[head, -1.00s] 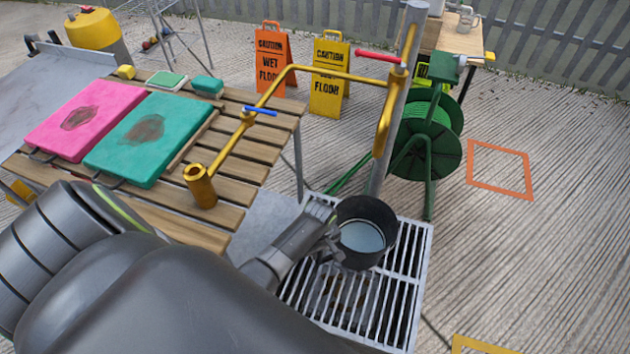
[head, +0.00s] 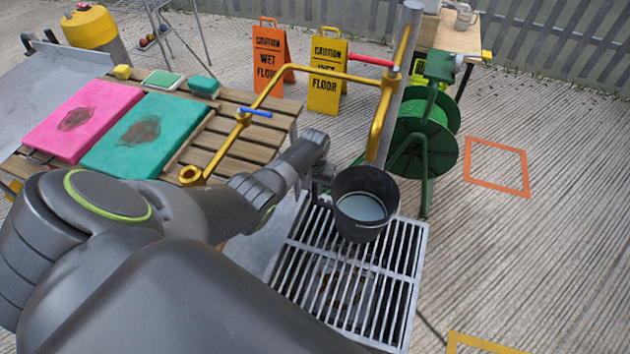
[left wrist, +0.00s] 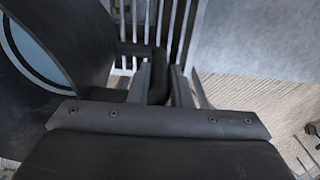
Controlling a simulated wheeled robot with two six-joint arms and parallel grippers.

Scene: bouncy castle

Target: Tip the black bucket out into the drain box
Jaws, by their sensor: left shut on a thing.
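The black bucket (head: 378,229) hangs upright above the drain box, with pale liquid (head: 361,207) inside. My left gripper (head: 322,182) is at the bucket's left side, shut on its side handle. In the left wrist view, the jaws (left wrist: 160,85) close on a dark piece beside the bucket (left wrist: 75,35), whose liquid shows at the upper left. The drain box (head: 405,310) has a pale slatted grate and lies on the ground below and in front of the bucket. The bucket hides part of its far edge. My right gripper is not in view.
A yellow pipe with a blue lever (head: 255,111) and a red lever (head: 361,59) runs to a grey post (head: 411,35) just behind the bucket. A green hose reel (head: 424,140) stands right of it. A slatted table (head: 245,145) with pink and green pads is at left.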

